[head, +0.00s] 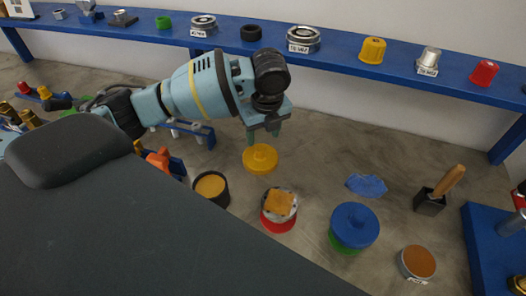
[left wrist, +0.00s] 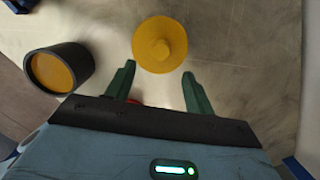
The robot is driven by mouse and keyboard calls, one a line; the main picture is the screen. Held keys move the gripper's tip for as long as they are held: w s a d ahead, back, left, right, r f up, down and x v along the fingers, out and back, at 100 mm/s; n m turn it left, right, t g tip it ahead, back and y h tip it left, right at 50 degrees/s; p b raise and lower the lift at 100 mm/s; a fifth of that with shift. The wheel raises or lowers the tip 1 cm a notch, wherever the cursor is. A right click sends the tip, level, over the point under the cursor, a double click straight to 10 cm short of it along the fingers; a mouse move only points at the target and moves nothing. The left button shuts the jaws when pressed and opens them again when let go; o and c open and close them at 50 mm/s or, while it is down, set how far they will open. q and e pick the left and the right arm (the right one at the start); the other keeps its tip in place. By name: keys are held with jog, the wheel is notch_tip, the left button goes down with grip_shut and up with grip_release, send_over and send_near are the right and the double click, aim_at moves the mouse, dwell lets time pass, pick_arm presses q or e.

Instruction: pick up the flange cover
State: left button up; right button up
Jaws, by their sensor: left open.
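A round yellow flange cover (head: 260,158) with a raised centre knob is on or just above the floor, below my left gripper (head: 263,134); I cannot tell which. In the left wrist view, the yellow cover (left wrist: 160,44) is just beyond the tips of the gripper's green fingers (left wrist: 158,80). The fingers are apart with nothing between them. A blue round cover (head: 355,225) with a raised centre lies on a green-based vessel (head: 343,246) to the right. My right gripper does not show.
A black vessel with yellow contents (head: 211,188) stands left of the yellow cover. A red-based flanged vessel (head: 278,222), a blue cloth-like piece (head: 366,185), a wooden-handled tool in a black holder (head: 430,203) and a brown-topped tin (head: 417,262) stand right. A blue shelf (head: 340,62) runs behind.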

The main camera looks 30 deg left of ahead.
aim_at(260, 148)
pick_arm(q)
jog(key=shift+a+f, duration=0.15)
jog(key=shift+f, duration=0.8)
jog(key=shift+w+f, duration=0.1)
jog(key=shift+f, duration=0.25)
jog(key=shift+w+a+f, duration=0.1)
jog(key=shift+f, duration=0.05)
jog(key=f, duration=0.3)
jog(key=a+f, duration=0.1)
jog(key=shift+w+f, duration=0.25)
jog(key=shift+f, duration=0.1)
